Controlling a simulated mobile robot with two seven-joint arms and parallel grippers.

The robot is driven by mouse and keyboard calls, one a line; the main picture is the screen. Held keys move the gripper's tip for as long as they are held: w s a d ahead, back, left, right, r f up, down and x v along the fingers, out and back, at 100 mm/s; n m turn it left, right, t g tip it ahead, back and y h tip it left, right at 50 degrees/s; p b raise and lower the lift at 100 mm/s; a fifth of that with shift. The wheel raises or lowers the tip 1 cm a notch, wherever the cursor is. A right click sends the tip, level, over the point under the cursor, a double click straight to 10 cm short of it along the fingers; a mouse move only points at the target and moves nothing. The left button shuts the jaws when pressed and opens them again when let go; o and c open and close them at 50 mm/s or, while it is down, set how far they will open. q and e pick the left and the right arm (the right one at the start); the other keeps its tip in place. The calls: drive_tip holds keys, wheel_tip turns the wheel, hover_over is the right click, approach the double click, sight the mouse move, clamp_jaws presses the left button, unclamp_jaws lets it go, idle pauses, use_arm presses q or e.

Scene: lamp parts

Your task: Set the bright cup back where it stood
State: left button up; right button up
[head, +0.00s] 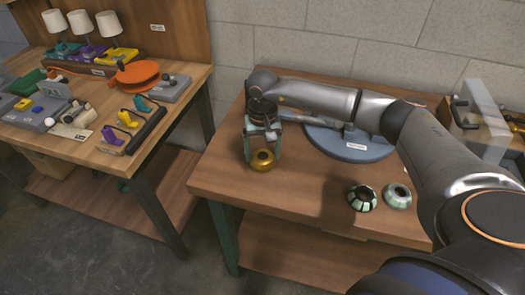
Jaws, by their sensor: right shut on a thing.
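A shiny gold cup (261,162) is at the left part of the right-hand wooden table, low over or on its top; I cannot tell whether it touches. My right gripper (263,150) points down and is shut on this cup, with a green-grey finger on either side. A dark cup with pale green stripes (361,199) and a pale green-grey cup (397,196) stand close together at the front right of the same table. My left gripper is not in view.
A box with a handle (475,132) is at the back right. The left table (110,158) holds lamps, an orange disc (138,73) and tools. The right table's front left (225,185) is clear.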

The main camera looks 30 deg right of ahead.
drive_tip(key=shift+f, duration=0.15)
drive_tip(key=o, duration=1.3)
